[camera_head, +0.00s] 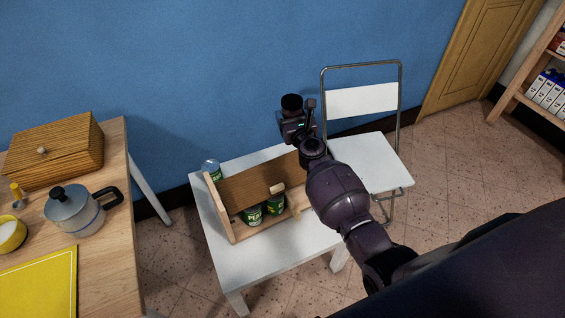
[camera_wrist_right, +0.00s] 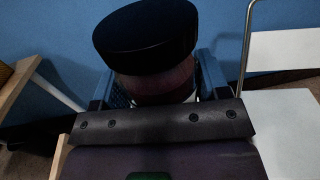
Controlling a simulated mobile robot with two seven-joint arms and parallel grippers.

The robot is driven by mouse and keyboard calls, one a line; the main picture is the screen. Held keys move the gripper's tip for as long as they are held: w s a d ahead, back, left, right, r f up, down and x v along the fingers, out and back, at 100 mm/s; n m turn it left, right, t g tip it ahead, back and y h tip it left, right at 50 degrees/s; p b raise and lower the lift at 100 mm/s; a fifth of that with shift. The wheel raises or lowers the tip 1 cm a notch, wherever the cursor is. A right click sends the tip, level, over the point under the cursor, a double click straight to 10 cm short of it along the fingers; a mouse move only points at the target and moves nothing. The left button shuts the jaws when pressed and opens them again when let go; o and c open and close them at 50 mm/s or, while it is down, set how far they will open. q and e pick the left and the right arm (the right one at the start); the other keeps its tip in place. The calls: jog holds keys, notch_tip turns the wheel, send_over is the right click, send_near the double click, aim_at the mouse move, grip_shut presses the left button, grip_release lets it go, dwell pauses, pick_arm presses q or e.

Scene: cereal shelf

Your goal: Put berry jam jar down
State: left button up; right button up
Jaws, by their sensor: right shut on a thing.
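My right gripper (camera_head: 297,122) is shut on a jar with a black lid (camera_head: 291,101), which I take to be the berry jam jar. It holds the jar up beyond the back right of a small wooden rack (camera_head: 245,187) on the white table. In the right wrist view the jar (camera_wrist_right: 150,85) shows a wide black lid and a dark reddish body between blue-grey fingers; its lower part is hidden. The jar looks slightly tilted in that view. My left gripper is out of view.
Green-labelled jars (camera_head: 253,215) stand in the rack. Another jar (camera_head: 211,169) stands behind its left end. The white table (camera_head: 240,268) has free room in front. A folding chair (camera_head: 368,160) stands right of it.

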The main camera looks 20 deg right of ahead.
notch_tip(320, 180, down, 14)
jog(key=b, duration=0.9)
jog(key=shift+r, duration=0.1)
notch_tip(320, 180, down, 4)
jog(key=shift+s+r+b, duration=0.1)
jog(key=shift+r+b, duration=0.05)
jog(key=shift+b, duration=0.8)
jog(key=shift+f, duration=0.3)
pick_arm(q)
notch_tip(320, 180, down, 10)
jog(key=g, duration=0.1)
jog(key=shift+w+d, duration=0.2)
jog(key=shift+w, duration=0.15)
pick_arm(e)
jog(key=shift+r, duration=0.25)
jog(key=shift+f+b, duration=0.3)
jog(key=shift+b, duration=0.05)
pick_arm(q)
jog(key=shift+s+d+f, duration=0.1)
pick_arm(e)
jog(key=o, duration=1.1)
jog(key=shift+o, duration=0.2)
jog(key=shift+r, duration=0.1)
